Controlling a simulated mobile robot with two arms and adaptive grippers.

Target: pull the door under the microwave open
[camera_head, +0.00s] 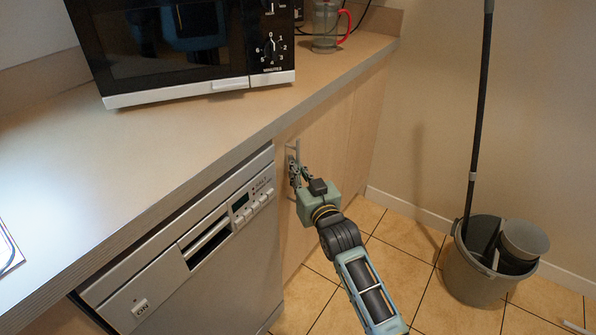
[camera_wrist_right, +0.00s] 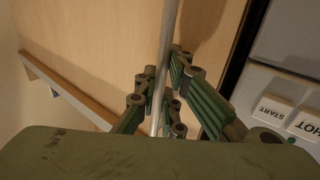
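The light wood door (camera_head: 318,134) is below the counter, right of the dishwasher and under the microwave's right end. It looks closed, flush with the panels beside it. Its upright metal handle (camera_head: 292,150) is near its left edge. In the right wrist view the handle bar (camera_wrist_right: 168,38) runs between the fingers. My right gripper (camera_head: 295,172) is at the handle, and in the wrist view its fingers (camera_wrist_right: 164,85) close in on the bar from both sides and seem to touch it. The microwave (camera_head: 180,92) stands on the counter. My left gripper is not in view.
The silver dishwasher (camera_head: 190,285) is just left of the door; its buttons also show in the wrist view (camera_wrist_right: 272,108). A grey bucket (camera_head: 470,275) with a mop stands on the tiled floor at right. A glass jug (camera_head: 325,28) is on the counter. Floor before the door is clear.

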